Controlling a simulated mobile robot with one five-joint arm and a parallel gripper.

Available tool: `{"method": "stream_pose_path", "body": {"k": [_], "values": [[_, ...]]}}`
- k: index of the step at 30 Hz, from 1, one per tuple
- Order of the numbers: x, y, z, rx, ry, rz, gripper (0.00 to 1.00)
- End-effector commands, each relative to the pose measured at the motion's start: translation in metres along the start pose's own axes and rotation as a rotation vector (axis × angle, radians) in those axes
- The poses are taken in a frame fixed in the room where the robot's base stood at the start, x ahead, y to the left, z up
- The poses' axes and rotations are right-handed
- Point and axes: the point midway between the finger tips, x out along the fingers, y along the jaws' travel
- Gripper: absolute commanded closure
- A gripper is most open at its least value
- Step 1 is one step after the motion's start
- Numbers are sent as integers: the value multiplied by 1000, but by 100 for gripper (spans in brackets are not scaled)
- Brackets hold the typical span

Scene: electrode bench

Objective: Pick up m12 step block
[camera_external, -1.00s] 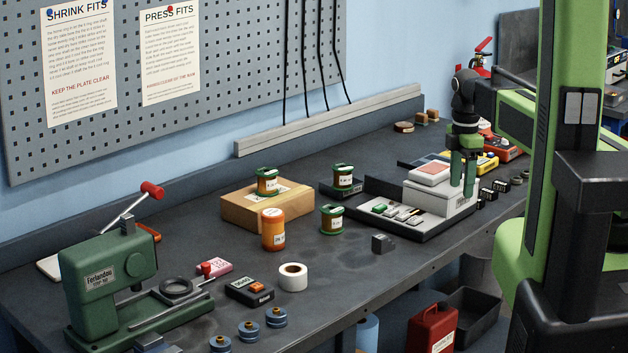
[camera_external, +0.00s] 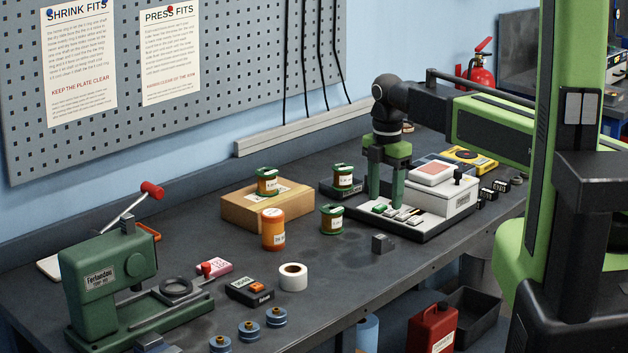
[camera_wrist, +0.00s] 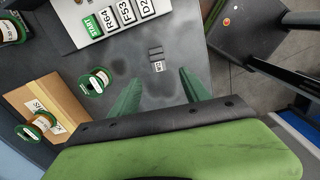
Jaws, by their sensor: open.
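A small dark stepped block (camera_external: 383,244) sits alone on the grey bench, in front of the tray. It also shows in the wrist view (camera_wrist: 156,55) with ridges on top and a pale label, too small to read surely. My gripper (camera_external: 385,203) hangs with its two green fingers pointing down, open and empty, over the back left part of the tray, apart from the block. In the wrist view the fingertips (camera_wrist: 159,76) stand either side of the line towards the block. More small dark labelled blocks (camera_external: 487,194) stand right of the tray.
Green-ended spools (camera_external: 332,219), an orange jar (camera_external: 272,230) and a cardboard box (camera_external: 240,208) stand left. A green press (camera_external: 110,280) is at far left. Bench around the block is clear.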

Motion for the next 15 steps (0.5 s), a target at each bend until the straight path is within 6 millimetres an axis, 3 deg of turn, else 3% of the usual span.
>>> {"method": "stream_pose_path", "body": {"k": [1,6,15], "values": [[22,0,0,0,0,0,45],[55,0,0,0,0,0,45],[63,1,0,1,0,0,45]]}}
